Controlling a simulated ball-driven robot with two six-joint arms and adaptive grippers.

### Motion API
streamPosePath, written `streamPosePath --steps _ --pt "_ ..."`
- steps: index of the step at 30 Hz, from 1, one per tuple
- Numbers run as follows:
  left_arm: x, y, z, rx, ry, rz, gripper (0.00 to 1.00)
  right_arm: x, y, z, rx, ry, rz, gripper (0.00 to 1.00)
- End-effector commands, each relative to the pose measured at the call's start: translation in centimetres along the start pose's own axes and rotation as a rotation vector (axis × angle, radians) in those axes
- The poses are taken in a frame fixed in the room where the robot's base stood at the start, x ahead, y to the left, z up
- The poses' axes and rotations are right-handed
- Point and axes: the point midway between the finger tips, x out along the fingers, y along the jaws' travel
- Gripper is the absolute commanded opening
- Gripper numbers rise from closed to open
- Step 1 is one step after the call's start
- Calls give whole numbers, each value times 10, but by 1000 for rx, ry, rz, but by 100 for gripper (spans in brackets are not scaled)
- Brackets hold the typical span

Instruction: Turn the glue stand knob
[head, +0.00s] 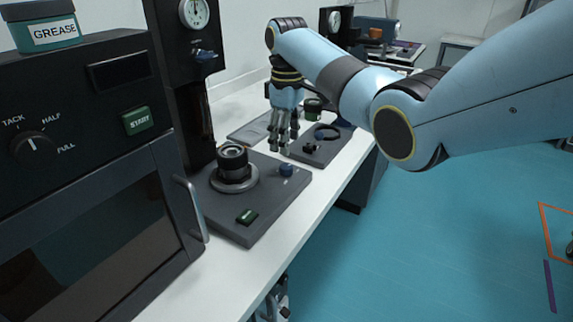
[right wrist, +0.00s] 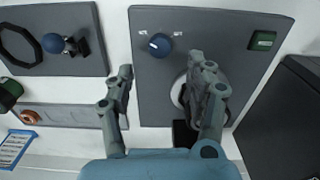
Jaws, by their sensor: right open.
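A dark stand base (head: 240,222) with a column and a round dial gauge lies on the white bench. A small blue knob (head: 287,169) sits on the base, right of a black ringed lens barrel (head: 233,163). In the right wrist view the knob (right wrist: 160,45) has a white pointer mark and two small white labels beside it. My right gripper (head: 283,143) points down above and beyond the knob, its fingers apart and empty. In the right wrist view the knob shows between and beyond the open fingertips (right wrist: 161,68). My left gripper is not in view.
A green button (head: 247,216) is at the base's near corner. A dark oven (head: 95,170) with a START button and a grease jar (head: 45,30) on top stands left. Another dark plate (head: 322,150) with a ring and blue knob lies farther back. Open floor is right.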

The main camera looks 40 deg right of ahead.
Motion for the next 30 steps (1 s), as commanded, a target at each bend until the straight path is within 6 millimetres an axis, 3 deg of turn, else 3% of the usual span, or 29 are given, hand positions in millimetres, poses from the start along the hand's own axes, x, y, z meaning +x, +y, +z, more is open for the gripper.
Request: streamPosePath --steps 6,10,15,23,30 --pt "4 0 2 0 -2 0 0 46 -1 0 1 -2 -1 55" --pt "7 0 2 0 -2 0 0 66 -1 0 1 -1 -1 55" --pt "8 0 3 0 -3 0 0 78 0 0 0 1 1 55" --pt "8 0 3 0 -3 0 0 79 0 0 0 1 1 55" --pt "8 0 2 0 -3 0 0 78 0 0 1 1 1 26"
